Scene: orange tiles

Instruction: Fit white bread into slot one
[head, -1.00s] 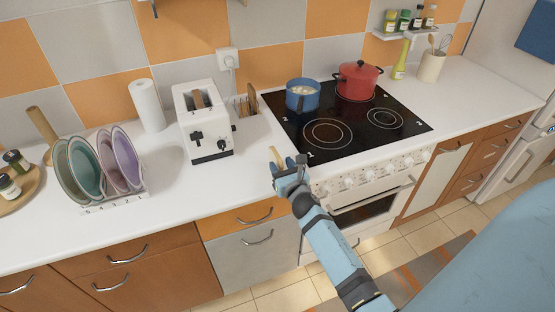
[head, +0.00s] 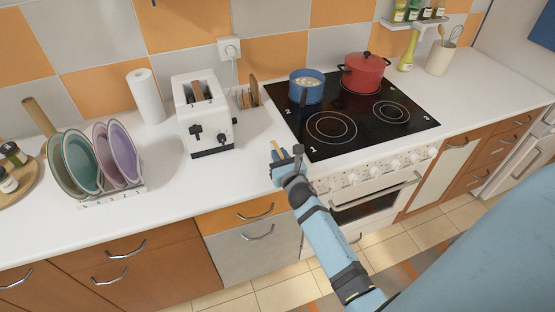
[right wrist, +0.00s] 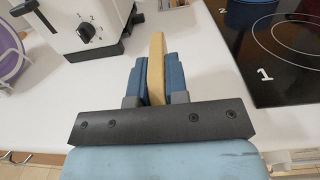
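The white toaster (head: 208,134) stands upright on the counter, with slots in its top and black knobs and levers on its front. It also shows at the upper left of the right wrist view (right wrist: 68,18). My right gripper (head: 283,158) is above the counter's front edge, right of the toaster and apart from it. It is shut on a pale tan bread slice (right wrist: 156,68), seen edge-on between the blue fingers. In the head view the slice is small and mostly hidden by the gripper. Brown parts show in the toaster slots, but I cannot tell what they are. My left gripper is out of view.
A rack with brown slices (head: 252,93) stands behind the toaster at its right. A stove (head: 345,118) with a blue pot (head: 307,92) and a red pot (head: 363,77) is to the right. A plate rack (head: 113,196) and paper roll (head: 147,97) are left. Counter before the toaster is clear.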

